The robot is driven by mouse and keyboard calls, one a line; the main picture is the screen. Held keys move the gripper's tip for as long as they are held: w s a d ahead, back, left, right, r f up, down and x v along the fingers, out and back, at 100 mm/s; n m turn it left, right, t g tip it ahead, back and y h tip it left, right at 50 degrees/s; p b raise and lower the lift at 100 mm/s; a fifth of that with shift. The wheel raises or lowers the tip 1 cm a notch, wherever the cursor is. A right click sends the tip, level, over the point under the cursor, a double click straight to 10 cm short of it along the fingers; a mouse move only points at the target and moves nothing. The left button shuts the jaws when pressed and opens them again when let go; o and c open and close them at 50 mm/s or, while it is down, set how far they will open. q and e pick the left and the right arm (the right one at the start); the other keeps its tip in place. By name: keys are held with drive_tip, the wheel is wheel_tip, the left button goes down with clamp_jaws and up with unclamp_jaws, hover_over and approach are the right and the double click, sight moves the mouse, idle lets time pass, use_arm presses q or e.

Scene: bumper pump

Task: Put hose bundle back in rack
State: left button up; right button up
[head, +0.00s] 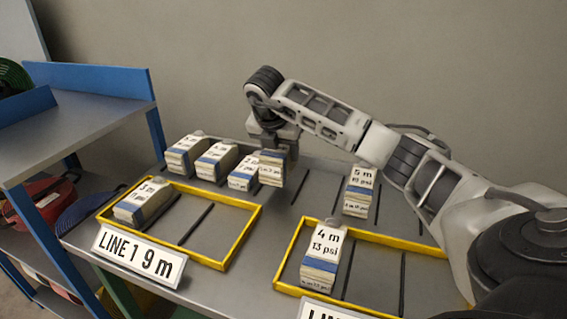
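The hose bundles appear to be pale blocks with a blue band and printed labels. In the head view, my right gripper (277,140) points down at the back row and looks closed around one bundle (271,173). That bundle overlaps its left neighbour (243,177); whether it is lifted or resting is unclear. Two more bundles (215,161) (184,154) stand farther left. A "5 m 10 psi" bundle (359,192) stands right of the gripper. The rack seems to be the back strip with dark dividers (301,186). My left gripper is out of view.
A yellow-framed tray (222,267) holds one bundle (142,203) behind a "LINE 1 9 m" sign (138,256). A second yellow tray (430,236) holds a "4 m 13 psi" bundle (322,258). A blue-framed shelf (90,95) with coils stands left. My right arm crosses above the right side.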

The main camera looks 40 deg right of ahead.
drive_tip(key=x, duration=0.3)
drive_tip(key=shift+s+f, duration=0.2)
drive_tip(key=shift+s, duration=0.15)
drive_tip(key=shift+a+f, duration=0.1)
drive_tip(key=shift+f, duration=0.3)
drive_tip(key=o, duration=1.3)
drive_tip(key=shift+f, duration=0.1)
drive_tip(key=shift+o, duration=0.2)
drive_tip(key=v, duration=1.2)
drive_tip(key=shift+p, duration=0.3)
